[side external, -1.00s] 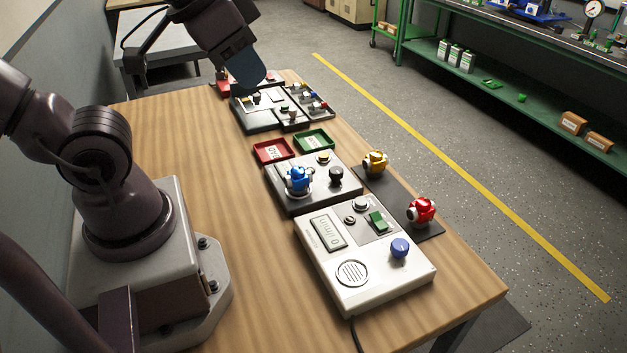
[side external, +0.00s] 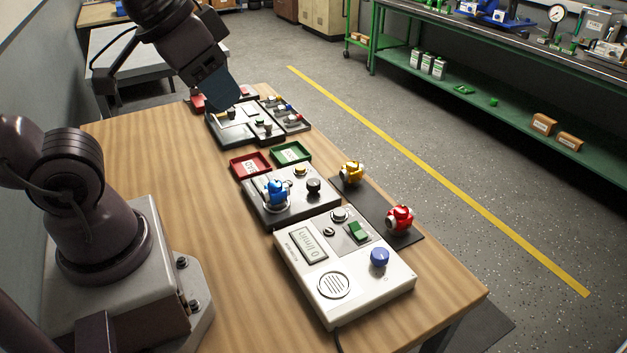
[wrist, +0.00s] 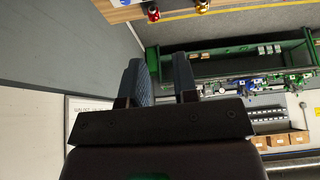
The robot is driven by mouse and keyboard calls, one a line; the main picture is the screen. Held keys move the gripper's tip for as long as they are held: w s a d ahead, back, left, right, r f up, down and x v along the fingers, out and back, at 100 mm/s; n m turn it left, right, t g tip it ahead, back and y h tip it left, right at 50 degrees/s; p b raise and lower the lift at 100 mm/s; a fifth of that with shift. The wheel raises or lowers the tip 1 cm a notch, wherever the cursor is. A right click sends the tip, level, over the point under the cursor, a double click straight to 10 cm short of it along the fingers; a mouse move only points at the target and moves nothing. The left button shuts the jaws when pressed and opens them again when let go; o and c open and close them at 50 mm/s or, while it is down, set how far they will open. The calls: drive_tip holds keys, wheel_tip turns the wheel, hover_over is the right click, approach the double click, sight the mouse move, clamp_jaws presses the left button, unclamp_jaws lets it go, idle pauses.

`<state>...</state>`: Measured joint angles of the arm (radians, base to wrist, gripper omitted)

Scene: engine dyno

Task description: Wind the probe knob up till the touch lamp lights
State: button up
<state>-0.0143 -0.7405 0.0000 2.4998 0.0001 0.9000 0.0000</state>
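My gripper (side external: 222,95) hangs at the far end of the wooden table, over or just in front of a dark-framed panel (side external: 218,131). In the wrist view the two fingers (wrist: 160,68) stand apart with nothing between them. A small dark knob (side external: 231,114) shows on that panel just below the fingers; I see no clear contact. I cannot tell whether it is the probe knob. Another black knob (side external: 314,186) is on the nearer dark box, beside a yellow button or lamp (side external: 300,170). No lit lamp can be made out.
A white meter box (side external: 345,285) with a blue knob (side external: 379,257) stands at the near end. A blue part (side external: 276,193) sits on the dark box. Red (side external: 250,165) and green (side external: 291,152) trays lie beyond it. Yellow (side external: 352,173) and red (side external: 400,219) parts rest on a dark mat.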

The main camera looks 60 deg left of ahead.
drive_tip(key=o, duration=0.5)
drive_tip(key=w+a+f+g, duration=0.1)
drive_tip(key=a+f+n+g, duration=0.1)
drive_tip(key=w+a+f+n, duration=0.1)
drive_tip(key=f, duration=0.1)
drive_tip(key=shift+w+g, duration=0.35)
drive_tip(key=shift+g, duration=0.05)
drive_tip(key=n+h, duration=0.3)
drive_tip(key=n, duration=2.2)
approach(312, 181)
drive_tip(key=x, duration=0.9)
drive_tip(key=shift+d, duration=0.1)
drive_tip(key=c, duration=0.9)
